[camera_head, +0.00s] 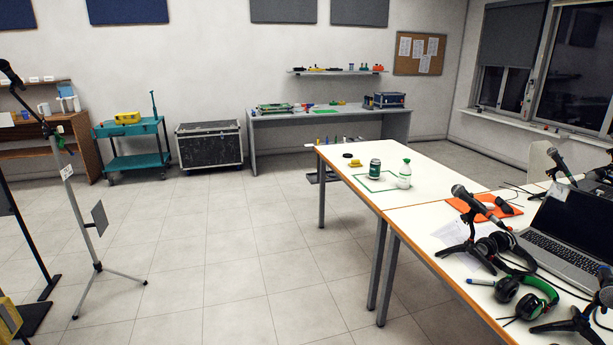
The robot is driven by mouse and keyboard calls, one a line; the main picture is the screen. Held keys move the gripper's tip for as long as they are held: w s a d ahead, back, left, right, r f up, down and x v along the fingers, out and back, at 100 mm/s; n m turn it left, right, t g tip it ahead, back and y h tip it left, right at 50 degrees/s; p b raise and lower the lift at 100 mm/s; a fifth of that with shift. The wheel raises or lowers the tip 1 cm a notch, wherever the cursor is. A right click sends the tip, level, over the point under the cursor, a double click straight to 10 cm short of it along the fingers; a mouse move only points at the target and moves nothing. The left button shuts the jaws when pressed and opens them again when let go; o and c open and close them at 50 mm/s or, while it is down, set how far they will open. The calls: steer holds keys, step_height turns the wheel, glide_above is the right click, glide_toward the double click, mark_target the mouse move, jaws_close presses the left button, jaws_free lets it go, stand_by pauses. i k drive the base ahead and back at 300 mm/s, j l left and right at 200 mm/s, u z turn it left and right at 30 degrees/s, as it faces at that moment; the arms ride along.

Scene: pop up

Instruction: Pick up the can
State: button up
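A dark green can (375,169) with a lighter band stands upright on the far white table (425,160), near its left side. It stands at the edge of a green square outline marked on the tabletop. A white bottle with a green cap (404,175) stands to its right, a little apart from it. A small yellow and black object (352,160) lies to the left of the can. My gripper is not in view.
Laptop (570,235), microphones and headphones (525,295) crowd the nearer table at right. A microphone stand (95,265) stands at left. A teal cart (133,150), black case (209,145) and grey workbench (330,120) line the back. The middle floor is clear.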

mark_target(374, 167)
steer(key=i+j+u, duration=0.1)
steer(key=i+u, duration=0.35)
steer(key=i, duration=1.4)
steer(key=i+j+z, duration=0.15)
steer(key=i+z, duration=0.3)
steer(key=i, duration=0.25)
steer(key=i+j+z, duration=0.4)
steer(key=i, duration=0.2)
steer(key=i+j+z, duration=0.45)
steer(key=i+j, duration=0.15)
steer(key=i+j+z, duration=0.45)
steer(key=j, duration=0.35)
